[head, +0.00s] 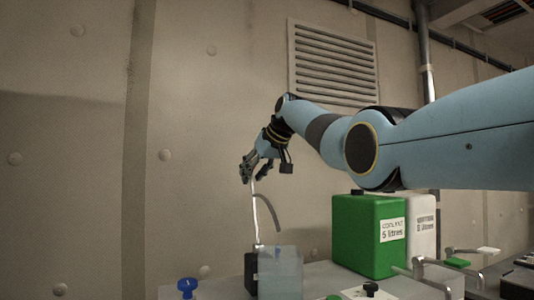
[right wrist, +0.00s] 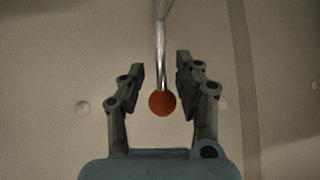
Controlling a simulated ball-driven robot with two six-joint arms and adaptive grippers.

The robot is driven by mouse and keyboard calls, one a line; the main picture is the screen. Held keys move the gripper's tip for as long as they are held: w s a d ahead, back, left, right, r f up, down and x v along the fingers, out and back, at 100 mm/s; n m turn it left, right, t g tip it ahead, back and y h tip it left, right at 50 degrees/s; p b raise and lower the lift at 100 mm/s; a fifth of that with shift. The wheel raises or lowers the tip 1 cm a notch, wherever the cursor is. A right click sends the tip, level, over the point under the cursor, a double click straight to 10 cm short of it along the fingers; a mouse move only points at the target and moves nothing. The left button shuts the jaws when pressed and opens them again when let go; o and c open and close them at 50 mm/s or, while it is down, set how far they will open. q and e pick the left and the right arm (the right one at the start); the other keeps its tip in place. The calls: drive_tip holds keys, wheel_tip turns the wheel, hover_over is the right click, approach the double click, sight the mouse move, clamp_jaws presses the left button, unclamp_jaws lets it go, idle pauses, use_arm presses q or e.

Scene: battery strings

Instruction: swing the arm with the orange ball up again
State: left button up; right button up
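The orange ball (right wrist: 162,103) sits at the end of a thin metal arm (right wrist: 160,45) in the right wrist view. My right gripper (right wrist: 160,68) is open around it, with one finger on each side and a visible gap to both. In the head view my right gripper (head: 255,173) is at the top of the metal arm (head: 256,217), which stands nearly upright from a black block (head: 251,272). The ball cannot be made out there. My left gripper is not in view.
A translucent box (head: 280,272) stands right beside the black block. A green coolant container (head: 362,238) and a white container (head: 424,225) stand to the right, below my right arm. A blue knob (head: 187,285) is at the left, and metal handles (head: 430,275) at the right.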

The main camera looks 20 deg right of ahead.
drive_tip(key=v, duration=1)
drive_tip(key=shift+s+r, duration=0.1)
drive_tip(key=shift+s, duration=0.05)
